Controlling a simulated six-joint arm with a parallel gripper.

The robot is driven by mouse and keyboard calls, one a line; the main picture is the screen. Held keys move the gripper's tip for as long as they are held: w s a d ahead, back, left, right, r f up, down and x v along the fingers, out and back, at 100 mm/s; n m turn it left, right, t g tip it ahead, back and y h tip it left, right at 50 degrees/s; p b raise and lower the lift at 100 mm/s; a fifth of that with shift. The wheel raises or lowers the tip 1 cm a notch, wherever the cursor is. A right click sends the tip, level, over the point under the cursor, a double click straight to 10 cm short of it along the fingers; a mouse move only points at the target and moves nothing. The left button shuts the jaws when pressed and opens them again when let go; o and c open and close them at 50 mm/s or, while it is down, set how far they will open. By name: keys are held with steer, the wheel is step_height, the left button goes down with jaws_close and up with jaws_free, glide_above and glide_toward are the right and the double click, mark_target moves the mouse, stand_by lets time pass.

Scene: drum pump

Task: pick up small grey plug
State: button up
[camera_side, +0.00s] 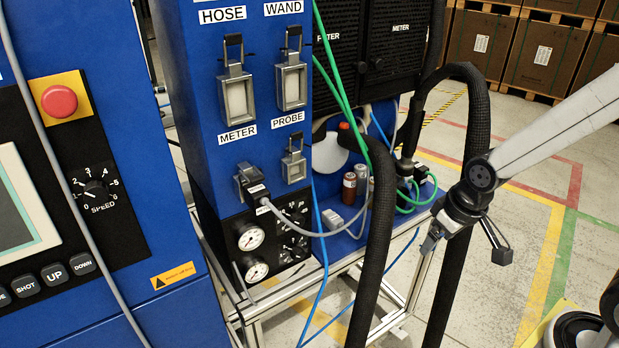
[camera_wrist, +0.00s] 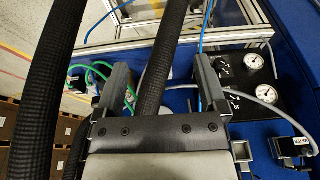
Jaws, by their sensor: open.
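A small light grey block that looks like the plug (camera_side: 333,219) lies on the blue shelf in the side view, beside two small cylinders. I cannot make it out in the wrist view, where the hose and my fingers cover part of the shelf. My gripper (camera_side: 432,238) is to the right of it in the side view, apart from it, with a thick black hose between them in the picture. In the wrist view my gripper (camera_wrist: 149,68) has its two fingers wide apart. The black hose crosses between them, and no plug shows held there.
Thick black hoses (camera_side: 372,250) hang before the shelf. Green hoses (camera_side: 420,195) and a grey cable (camera_side: 305,232) cross the area. A dark connector (camera_side: 250,182) sits on the blue panel above two gauges (camera_side: 251,238). Open floor lies to the right.

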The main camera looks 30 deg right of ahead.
steer(key=w+f+t, duration=0.3)
steer(key=w+f, duration=0.1)
steer(key=w, duration=0.4)
steer(key=w+f+t, duration=0.2)
steer(key=w+f, duration=0.1)
steer(key=w, duration=0.4)
steer(key=t, duration=0.5)
glide_toward(340, 225)
steer(key=shift+w+f, duration=0.2)
steer(key=shift+w, duration=0.85)
steer(key=shift+w+f+t, duration=0.15)
steer(key=shift+f+t, duration=0.35)
steer(key=shift+f, duration=0.25)
steer(key=shift+w, duration=0.1)
steer(key=shift+x, duration=1.25)
steer(key=shift+w, duration=0.1)
steer(key=shift+x, duration=2.5)
jaws_close()
